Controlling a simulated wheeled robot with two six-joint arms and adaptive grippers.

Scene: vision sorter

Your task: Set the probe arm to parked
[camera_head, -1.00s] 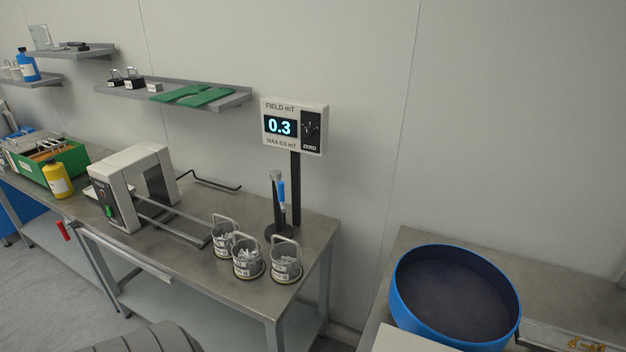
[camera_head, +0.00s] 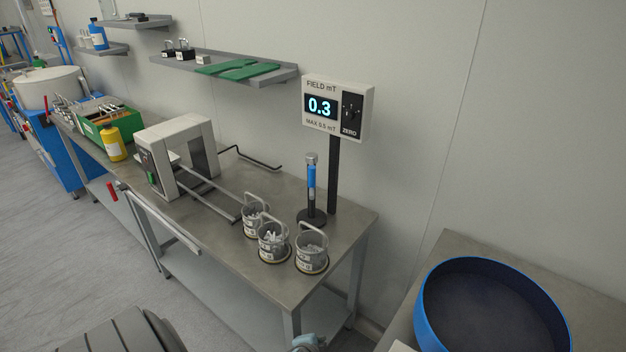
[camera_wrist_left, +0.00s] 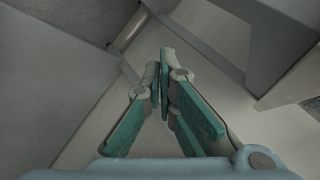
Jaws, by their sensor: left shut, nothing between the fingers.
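A slim upright probe (camera_head: 311,177) with a blue middle and grey top stands on a round black base at the right end of the steel bench. Behind it, a field meter (camera_head: 338,107) on a black post reads 0.3. I cannot tell which part is the probe arm or how it is set. A bit of my left gripper (camera_head: 308,343) shows at the bottom edge of the head view, below the bench's front right corner. In the left wrist view the left gripper (camera_wrist_left: 163,62) is shut and empty, with its green-padded fingers together. My right gripper is not in view.
Several wire-handled pots (camera_head: 273,241) stand in front of the probe. A white arch-shaped machine (camera_head: 180,150) with rails is left of them. A red-ended bar (camera_head: 160,220) runs along the bench front. A blue round tub (camera_head: 490,305) is at right.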

